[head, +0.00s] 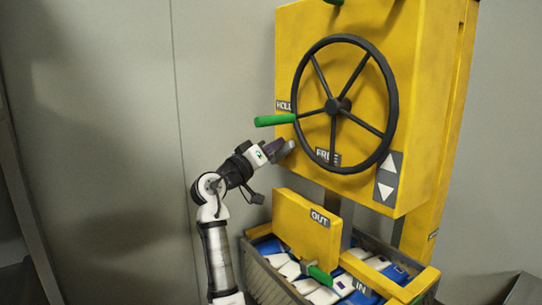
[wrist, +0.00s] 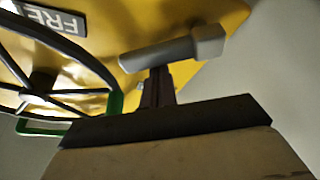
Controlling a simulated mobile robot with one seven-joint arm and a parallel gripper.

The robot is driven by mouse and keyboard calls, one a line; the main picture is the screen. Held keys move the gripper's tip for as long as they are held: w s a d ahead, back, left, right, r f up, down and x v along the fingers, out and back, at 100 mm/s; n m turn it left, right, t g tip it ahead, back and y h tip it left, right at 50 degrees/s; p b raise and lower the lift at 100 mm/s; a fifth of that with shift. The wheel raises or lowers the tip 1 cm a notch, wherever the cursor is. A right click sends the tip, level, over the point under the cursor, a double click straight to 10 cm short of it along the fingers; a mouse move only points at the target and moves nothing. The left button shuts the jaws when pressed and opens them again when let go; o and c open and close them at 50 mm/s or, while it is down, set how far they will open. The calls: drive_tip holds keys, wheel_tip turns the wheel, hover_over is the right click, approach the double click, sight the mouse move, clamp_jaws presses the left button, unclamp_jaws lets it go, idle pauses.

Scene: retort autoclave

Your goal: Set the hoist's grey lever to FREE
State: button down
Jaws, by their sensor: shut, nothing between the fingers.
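The hoist is a yellow housing (head: 415,110) with a black handwheel. Its grey lever (head: 289,147) shows at the housing's lower left edge, between the HOLD label (head: 284,106) above and the FREE label (head: 327,157) to its right. In the wrist view the lever (wrist: 165,52) lies across the top middle, with the FREE label (wrist: 50,15) at upper left. My gripper (head: 279,150) is shut and empty, its tips close to the lever. In the wrist view the narrow fingers (wrist: 158,85) end just under it; I cannot tell whether they touch. The lever's pivot is not clear.
The black handwheel (head: 338,105) with a green handle (head: 275,120) is close above my gripper. The wall to the left is clear.

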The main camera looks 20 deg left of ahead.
drive_tip(key=shift+s+d+f+m+h+b, duration=0.3)
drive_tip(key=shift+d+f+m+h+b, duration=0.15)
drive_tip(key=shift+f+m+b, duration=0.35)
drive_tip(key=shift+s+d, duration=0.1)
drive_tip(key=shift+d, duration=0.05)
idle(0.3)
